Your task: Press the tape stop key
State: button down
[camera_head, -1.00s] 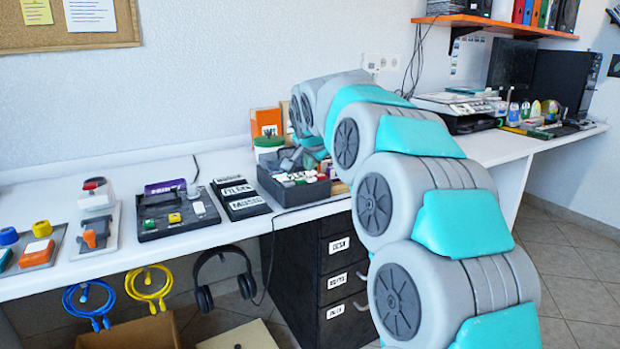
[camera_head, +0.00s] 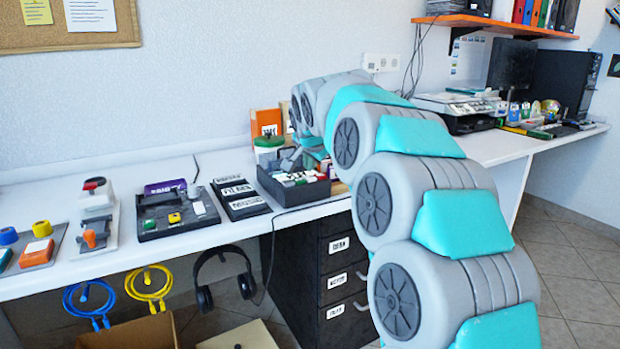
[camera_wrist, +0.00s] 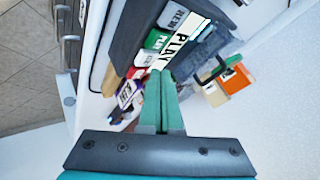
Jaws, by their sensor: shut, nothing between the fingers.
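A dark unit with a row of coloured and white keys (camera_head: 320,190) stands on the white desk, and it also shows in the wrist view (camera_wrist: 131,30). In the wrist view a large white label reading PLAY (camera_wrist: 187,40) lies just beyond the fingertips. A green labelled key (camera_wrist: 154,40) and a red key (camera_wrist: 135,73) lie beside it. I cannot make out which key is stop. My gripper (camera_wrist: 160,76) is shut and empty, with its teal fingertips close to the keys; contact cannot be told. In the head view my arm hides most of my gripper.
An orange box (camera_head: 266,121) and a white tub with a green lid (camera_head: 268,143) stand behind the unit. A flat labelled panel (camera_head: 240,197) and a black control board (camera_head: 172,222) sit to its left. Black drawers (camera_head: 335,248) are below the desk.

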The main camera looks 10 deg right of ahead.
aim_at(309, 179)
jog(key=shift+f, duration=0.15)
jog(key=shift+f+b, duration=0.25)
jog(key=shift+b, duration=0.2)
jog(key=shift+f+b, duration=0.4)
dwell(0.5)
dwell(0.3)
jog(key=shift+r, duration=0.85)
jog(key=shift+r+p, duration=1.2)
jog(key=shift+r, duration=1.25)
